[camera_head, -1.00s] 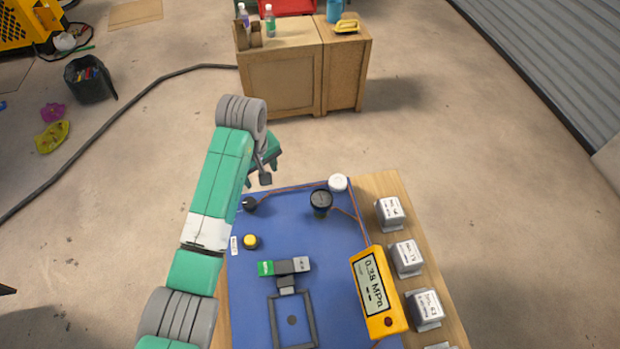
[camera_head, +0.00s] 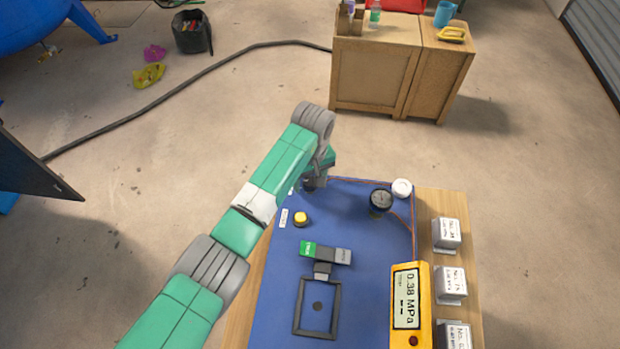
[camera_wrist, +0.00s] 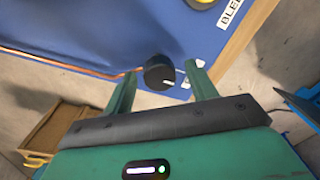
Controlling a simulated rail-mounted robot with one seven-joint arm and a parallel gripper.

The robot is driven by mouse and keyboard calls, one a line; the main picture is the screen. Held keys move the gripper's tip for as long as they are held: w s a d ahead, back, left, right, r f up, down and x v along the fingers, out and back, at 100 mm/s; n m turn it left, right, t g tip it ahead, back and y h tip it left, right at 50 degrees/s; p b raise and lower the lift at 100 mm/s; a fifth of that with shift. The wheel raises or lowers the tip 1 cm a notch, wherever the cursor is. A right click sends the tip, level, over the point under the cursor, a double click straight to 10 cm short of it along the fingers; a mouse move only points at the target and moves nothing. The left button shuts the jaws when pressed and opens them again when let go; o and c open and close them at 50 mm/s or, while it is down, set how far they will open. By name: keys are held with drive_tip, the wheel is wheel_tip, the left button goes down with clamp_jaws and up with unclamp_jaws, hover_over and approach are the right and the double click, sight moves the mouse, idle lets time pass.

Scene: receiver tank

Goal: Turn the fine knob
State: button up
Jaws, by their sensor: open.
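The black round knob (camera_wrist: 159,72) with a white mark line stands at the corner of the blue panel in the wrist view. My gripper (camera_wrist: 161,71) is open, with one green finger on each side of the knob and visible gaps; I cannot tell how deep the knob sits between them. In the head view my gripper (camera_head: 316,182) is at the panel's far left corner and hides the knob. The blue panel (camera_head: 350,215) lies on a wooden table. The yellow gauge box (camera_head: 407,290) reads 0.38 MPa.
A yellow button (camera_head: 300,219), a dark round gauge (camera_head: 381,199), a white cap (camera_head: 402,188) and a green-grey lever (camera_head: 326,253) are on the panel. Grey labelled blocks (camera_head: 447,233) line the right side. A wooden cabinet (camera_head: 380,75) stands beyond, across open floor.

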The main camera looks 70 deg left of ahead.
drive_tip(key=shift+c, duration=0.5)
drive_tip(key=c, duration=0.9)
drive_tip(key=shift+r+m+p, duration=0.1)
drive_tip(key=shift+m+p, duration=0.3)
drive_tip(key=shift+p, duration=0.1)
